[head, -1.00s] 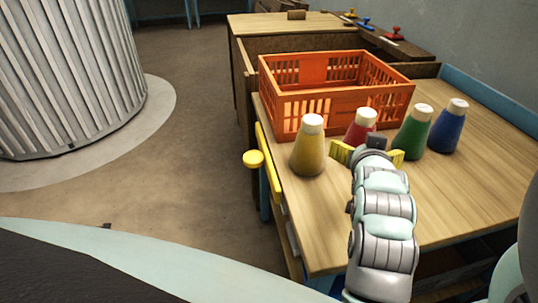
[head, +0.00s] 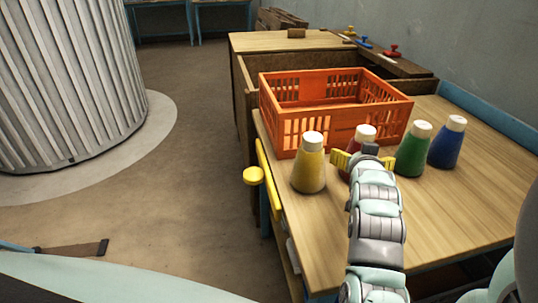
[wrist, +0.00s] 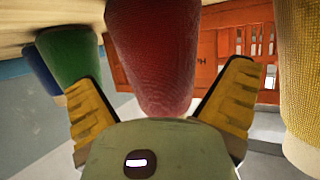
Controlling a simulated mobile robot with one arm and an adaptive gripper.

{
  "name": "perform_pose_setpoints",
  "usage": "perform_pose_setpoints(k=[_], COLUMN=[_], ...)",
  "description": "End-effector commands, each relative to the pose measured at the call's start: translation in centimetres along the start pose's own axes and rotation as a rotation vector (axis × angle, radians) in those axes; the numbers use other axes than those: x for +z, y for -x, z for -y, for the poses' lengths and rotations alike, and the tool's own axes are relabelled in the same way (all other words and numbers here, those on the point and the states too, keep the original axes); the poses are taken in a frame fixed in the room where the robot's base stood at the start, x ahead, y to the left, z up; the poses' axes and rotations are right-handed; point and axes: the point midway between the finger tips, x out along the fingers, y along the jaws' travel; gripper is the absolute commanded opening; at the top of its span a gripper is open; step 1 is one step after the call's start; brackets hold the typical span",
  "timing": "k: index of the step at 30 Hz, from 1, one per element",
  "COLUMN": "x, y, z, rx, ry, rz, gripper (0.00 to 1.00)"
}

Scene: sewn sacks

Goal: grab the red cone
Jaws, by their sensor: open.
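The red cone (head: 364,136) has a white top and stands on the wooden table between the yellow and green cones. In the head view my gripper (head: 363,158) is in front of it and hides most of its body. In the wrist view, which looks tilted or upside down, the red cone (wrist: 153,55) fills the middle. My gripper (wrist: 160,105) is open there, with one yellow finger on each side of the cone's outline. Gaps show beside the cone, and I cannot tell whether a finger touches it.
The yellow cone (head: 309,165) stands close on the left. The green cone (head: 413,152) and blue cone (head: 447,145) stand on the right. An orange crate (head: 290,133) is right behind the cones. The table's front right (head: 450,210) is clear.

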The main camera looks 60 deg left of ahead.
Motion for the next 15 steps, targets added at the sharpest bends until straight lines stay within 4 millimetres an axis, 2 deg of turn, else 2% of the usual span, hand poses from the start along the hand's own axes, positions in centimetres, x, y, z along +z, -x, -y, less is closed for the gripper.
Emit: perform_pose_setpoints(k=[7,15], x=[0.0,-0.1], y=[-2.5,-2.9], z=[-0.1,-0.1], rx=[0.002,0.001], ry=[0.000,-0.001], rz=[0.002,-0.002], gripper=[1.00,1.00])
